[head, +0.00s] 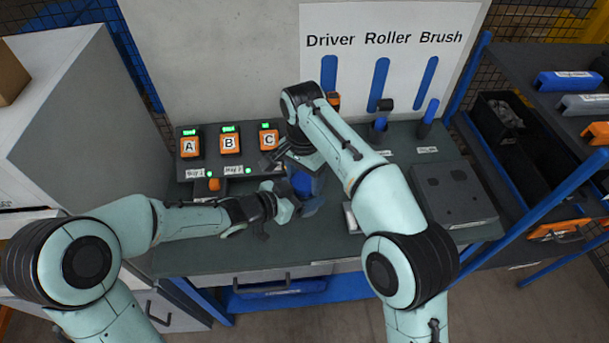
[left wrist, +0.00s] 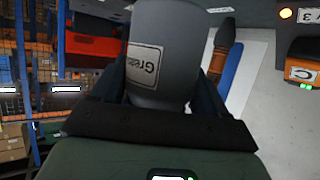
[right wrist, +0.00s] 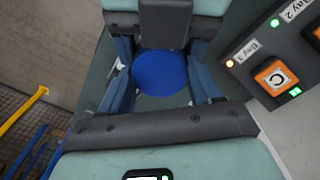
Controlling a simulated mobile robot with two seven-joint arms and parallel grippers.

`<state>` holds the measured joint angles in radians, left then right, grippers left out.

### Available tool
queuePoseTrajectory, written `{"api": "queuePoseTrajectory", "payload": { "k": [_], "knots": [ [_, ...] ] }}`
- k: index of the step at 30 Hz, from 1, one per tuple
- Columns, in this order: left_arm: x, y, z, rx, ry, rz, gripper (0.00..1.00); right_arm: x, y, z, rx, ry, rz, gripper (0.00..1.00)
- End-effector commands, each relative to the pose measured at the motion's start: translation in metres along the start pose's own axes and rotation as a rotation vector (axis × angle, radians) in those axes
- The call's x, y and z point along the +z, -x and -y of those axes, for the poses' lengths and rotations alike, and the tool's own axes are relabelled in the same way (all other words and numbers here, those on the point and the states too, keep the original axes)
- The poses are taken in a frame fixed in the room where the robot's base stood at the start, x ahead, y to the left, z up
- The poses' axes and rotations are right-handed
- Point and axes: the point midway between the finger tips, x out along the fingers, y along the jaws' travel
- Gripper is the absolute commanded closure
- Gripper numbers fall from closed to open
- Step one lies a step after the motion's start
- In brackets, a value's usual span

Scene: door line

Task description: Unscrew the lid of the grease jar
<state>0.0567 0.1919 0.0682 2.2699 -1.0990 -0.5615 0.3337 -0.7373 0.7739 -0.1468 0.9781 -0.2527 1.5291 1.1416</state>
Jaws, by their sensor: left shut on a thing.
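The grease jar (left wrist: 172,82) is grey with a white label whose letters are partly legible in the left wrist view. My left gripper (head: 290,207) is shut around the jar's body, with a finger on each side. The round blue lid (right wrist: 160,74) is seen from above in the right wrist view, on top of the jar; it also shows in the head view (head: 302,185). My right gripper (right wrist: 163,84) is over the lid, with its fingers apart on either side of it and not visibly clamped. In the head view the arms hide most of the jar body.
Orange boxes A (head: 189,146), B (head: 229,143) and C (head: 268,139) with green lights stand at the bench's back. A dark block (head: 455,195) lies at right.

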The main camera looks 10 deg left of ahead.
Motion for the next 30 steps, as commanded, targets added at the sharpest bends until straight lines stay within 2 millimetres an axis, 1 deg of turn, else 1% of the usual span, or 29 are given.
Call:
{"api": "queuePoseTrajectory", "payload": {
  "k": [1,2,8,13,16,24,25,26,27,30],
  "knots": [
    [-0.0011,0.0,0.0001,0.0,-0.001,-0.003,1.0,0.0,0.0001,0.0,0.0,0.0,0.0,0.65],
    [-0.0011,0.0,0.0001,0.0,-0.001,-0.003,1.0,0.0,0.0001,0.0,0.0,0.0,0.0,0.74],
    [-0.0011,0.0,0.0001,0.0,-0.001,-0.003,1.0,0.0,0.0001,0.0,0.0,0.017,0.0,0.74],
    [-0.0011,0.0,0.0001,0.0,-0.001,-0.003,1.0,-0.0002,0.0001,-0.0002,0.0,0.205,0.002,0.74],
    [-0.0012,0.0,0.0001,0.0,-0.001,-0.003,1.0,-0.0001,0.0003,-0.0001,0.0,0.276,0.001,0.74],
    [-0.0011,0.0001,0.0002,0.0,-0.001,-0.003,1.0,0.0,0.0003,-0.0001,0.0,0.286,0.001,0.74],
    [-0.0011,0.0001,0.0002,0.0,-0.001,-0.003,1.0,0.0,0.0003,-0.0002,0.0,0.286,0.001,0.28],
    [-0.0011,0.0001,0.0003,0.0,-0.001,-0.003,1.0,0.0,0.0003,-0.0001,0.0,0.285,0.001,0.18],
    [-0.0012,0.0,0.0002,0.0,-0.001,-0.003,1.0,0.0,0.0003,-0.0001,0.0,0.285,0.001,0.12],
    [-0.0015,-0.0001,-0.0004,0.001,-0.002,-0.003,1.0,0.0002,0.0002,0.0002,0.0,0.285,0.001,0.12]
  ]
}}
